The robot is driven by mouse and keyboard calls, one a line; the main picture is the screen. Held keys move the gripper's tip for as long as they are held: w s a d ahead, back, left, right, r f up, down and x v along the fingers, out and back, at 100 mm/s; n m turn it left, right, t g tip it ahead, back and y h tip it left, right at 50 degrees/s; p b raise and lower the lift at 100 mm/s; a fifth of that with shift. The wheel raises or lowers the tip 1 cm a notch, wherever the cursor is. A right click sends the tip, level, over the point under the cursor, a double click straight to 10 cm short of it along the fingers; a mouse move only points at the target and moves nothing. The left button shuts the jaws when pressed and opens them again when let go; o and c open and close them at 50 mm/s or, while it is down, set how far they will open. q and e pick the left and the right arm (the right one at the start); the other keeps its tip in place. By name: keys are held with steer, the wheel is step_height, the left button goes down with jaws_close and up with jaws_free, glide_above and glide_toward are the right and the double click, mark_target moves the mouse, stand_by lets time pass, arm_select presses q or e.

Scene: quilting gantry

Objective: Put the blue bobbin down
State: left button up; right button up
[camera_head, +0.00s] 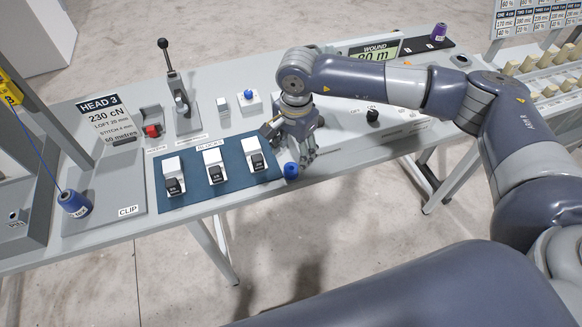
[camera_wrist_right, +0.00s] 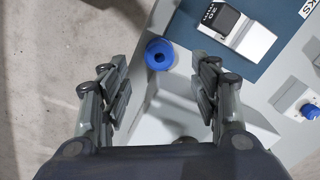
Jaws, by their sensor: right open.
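The blue bobbin (camera_head: 291,170) stands on the grey table (camera_head: 330,150), close to its front edge and just right of the blue mat (camera_head: 200,199). In the right wrist view the bobbin (camera_wrist_right: 159,54) shows its round top with a dark centre hole, upright and a little beyond the fingertips. My right gripper (camera_head: 289,150) is open above and behind the bobbin. In the wrist view its two fingers (camera_wrist_right: 163,78) are spread wide, apart from the bobbin and with nothing between them. My left gripper is out of view.
A lever (camera_head: 180,95) stands behind. A dark blue spool (camera_head: 74,202) with thread is at left, a purple spool (camera_head: 438,33) at far right. Table right of the bobbin is clear.

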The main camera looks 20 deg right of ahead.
mark_target(291, 166)
steer(key=shift+f, duration=0.65)
steer(key=shift+a+f+p, duration=0.1)
steer(key=shift+f+p, duration=0.15)
steer(key=shift+p, duration=0.2)
step_height(291, 166, down, 4)
steer(key=shift+a+f+p, duration=0.1)
steer(key=shift+p, duration=1)
steer(key=shift+f, duration=0.25)
steer(key=c, duration=0.9)
steer(key=shift+o, duration=0.2)
steer(key=shift+r, duration=0.15)
